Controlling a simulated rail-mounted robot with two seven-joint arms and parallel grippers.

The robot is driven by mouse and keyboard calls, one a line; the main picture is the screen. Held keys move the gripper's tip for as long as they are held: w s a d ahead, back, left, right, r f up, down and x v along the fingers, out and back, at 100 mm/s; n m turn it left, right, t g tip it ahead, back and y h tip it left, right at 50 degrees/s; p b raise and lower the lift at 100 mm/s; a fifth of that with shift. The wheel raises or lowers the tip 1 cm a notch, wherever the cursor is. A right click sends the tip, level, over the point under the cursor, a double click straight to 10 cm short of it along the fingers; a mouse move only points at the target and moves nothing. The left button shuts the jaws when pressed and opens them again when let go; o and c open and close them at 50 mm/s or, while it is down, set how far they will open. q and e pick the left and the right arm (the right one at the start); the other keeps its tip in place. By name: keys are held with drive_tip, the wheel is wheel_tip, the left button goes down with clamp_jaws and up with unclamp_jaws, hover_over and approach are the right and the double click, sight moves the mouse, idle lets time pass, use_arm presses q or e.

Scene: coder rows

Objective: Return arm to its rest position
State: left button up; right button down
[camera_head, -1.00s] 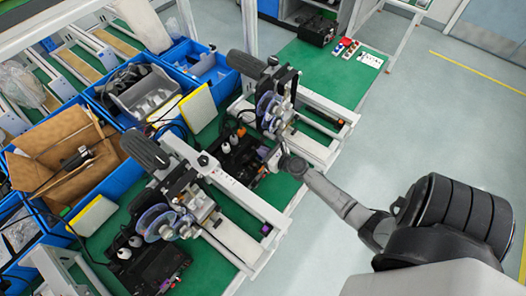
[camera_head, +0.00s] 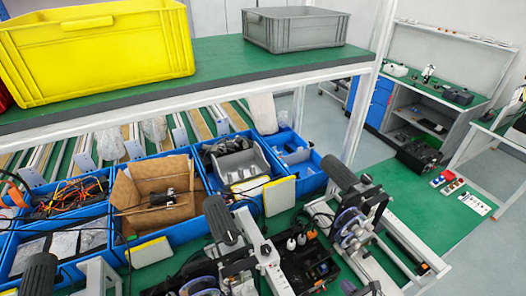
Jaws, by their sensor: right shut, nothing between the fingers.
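Only a small dark tip of my right gripper (camera_head: 371,288) shows, at the bottom edge of the head view, just below the right-hand machine with a clear disc (camera_head: 350,228). It is shut and empty. The rest of my right arm is below the picture. My left gripper is not in view.
Machines with black handles stand on the green bench (camera_head: 425,215). Behind them are blue bins (camera_head: 300,160) with a cardboard box (camera_head: 152,195) and parts. A shelf above holds a yellow crate (camera_head: 105,45) and a grey crate (camera_head: 295,30). Small coloured items (camera_head: 448,182) lie at right.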

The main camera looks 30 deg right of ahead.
drive_tip(key=s+a+n+g+y, duration=0.25)
drive_tip(key=a+n+g, duration=0.3)
drive_tip(key=n, duration=1.05)
drive_tip(key=s+a+n+g+y, duration=0.2)
drive_tip(key=s+a+n+g, duration=0.3)
drive_tip(key=n, duration=1)
drive_tip(key=s+a+r+n+h+p, duration=0.2)
drive_tip(key=s+a+r+n+p, duration=0.1)
drive_tip(key=r, duration=0.4)
drive_tip(key=s+a+r+n+h+p, duration=0.2)
drive_tip(key=s+a+r+p, duration=0.3)
drive_tip(key=r, duration=0.3)
drive_tip(key=shift+r+n+g, duration=0.3)
drive_tip(key=shift+n+g, duration=0.15)
drive_tip(key=shift+n, duration=0.45)
drive_tip(key=shift+a+h, duration=0.1)
drive_tip(key=shift+h, duration=0.15)
